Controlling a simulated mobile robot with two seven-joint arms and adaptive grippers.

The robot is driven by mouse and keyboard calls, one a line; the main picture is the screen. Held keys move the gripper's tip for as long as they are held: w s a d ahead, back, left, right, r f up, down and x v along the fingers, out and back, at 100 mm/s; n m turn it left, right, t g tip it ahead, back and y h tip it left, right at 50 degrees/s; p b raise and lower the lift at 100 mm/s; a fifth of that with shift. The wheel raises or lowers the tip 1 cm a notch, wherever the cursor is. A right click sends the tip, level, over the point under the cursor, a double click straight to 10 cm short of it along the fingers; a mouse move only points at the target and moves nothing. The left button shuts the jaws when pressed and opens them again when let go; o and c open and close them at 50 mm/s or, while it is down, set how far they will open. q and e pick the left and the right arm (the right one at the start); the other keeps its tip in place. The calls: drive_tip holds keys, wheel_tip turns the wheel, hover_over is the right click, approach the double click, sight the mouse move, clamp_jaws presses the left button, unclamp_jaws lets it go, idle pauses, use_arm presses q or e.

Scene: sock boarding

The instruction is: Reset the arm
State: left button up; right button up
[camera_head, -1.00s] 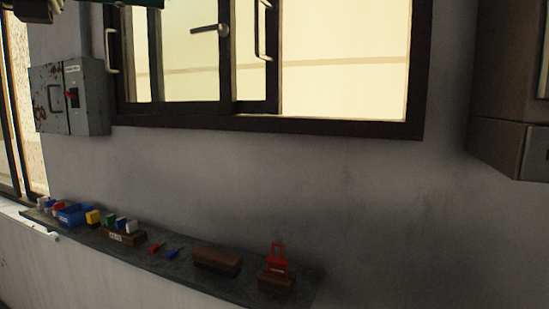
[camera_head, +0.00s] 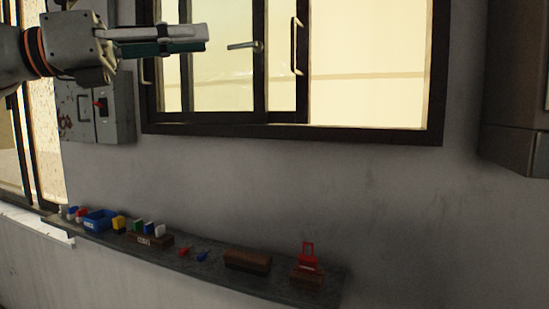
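My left gripper (camera_head: 206,40) comes in from the upper left, with its fingers pointing right. A light grey finger lies just above a dark teal one, and they appear close together from this side. Whether a gap lies between them is unclear. No object shows in it. In the picture it overlaps the left part of the window, above a grey switch box (camera_head: 116,112). My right gripper is not in view.
A dark-framed window (camera_head: 300,131) fills the upper wall. A narrow shelf (camera_head: 215,268) below carries a blue bin (camera_head: 98,221), coloured blocks, brown blocks (camera_head: 247,261) and a red piece (camera_head: 308,256). A brown-grey cabinet (camera_head: 512,150) hangs at the right.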

use_arm(q)
wheel_tip(320, 180, down, 8)
drive_tip(key=w+d+n+h, duration=0.2)
drive_tip(key=n+h, duration=0.2)
drive_tip(key=h, duration=0.1)
drive_tip(key=w+a+f+n+t+y, duration=0.3)
drive_tip(key=a+f+n+t+y, duration=0.3)
drive_tip(key=n+t, duration=0.4)
drive_tip(key=w+a+f+n+t+y, duration=0.35)
drive_tip(key=f+n+t+y, duration=0.45)
drive_tip(key=n, duration=0.4)
drive_tip(key=s+a+f+n+g+y, duration=0.1)
drive_tip(key=a+f+n+g+y, duration=0.35)
drive_tip(key=f, duration=0.85)
drive_tip(key=s+a+f+n+g+y, duration=0.15)
drive_tip(key=a+f+n+y, duration=0.55)
drive_tip(key=f, duration=0.7)
drive_tip(key=s+a+f+n+g+y, duration=0.1)
drive_tip(key=s+a+f+n+g, duration=0.15)
drive_tip(key=s+f+g, duration=0.7)
drive_tip(key=s+a+f+n+g+y, duration=0.1)
drive_tip(key=s+a+f+g+y, duration=0.15)
drive_tip(key=s+f, duration=1.35)
drive_tip(key=w+d+f+n+t+h, duration=0.2)
drive_tip(key=d+f+h, duration=0.6)
drive_tip(key=d+f, duration=0.7)
drive_tip(key=shift+w+d+f+n+t+h, duration=0.3)
drive_tip(key=shift+w+d+n+t, duration=0.1)
drive_tip(key=shift+w+d+t, duration=0.25)
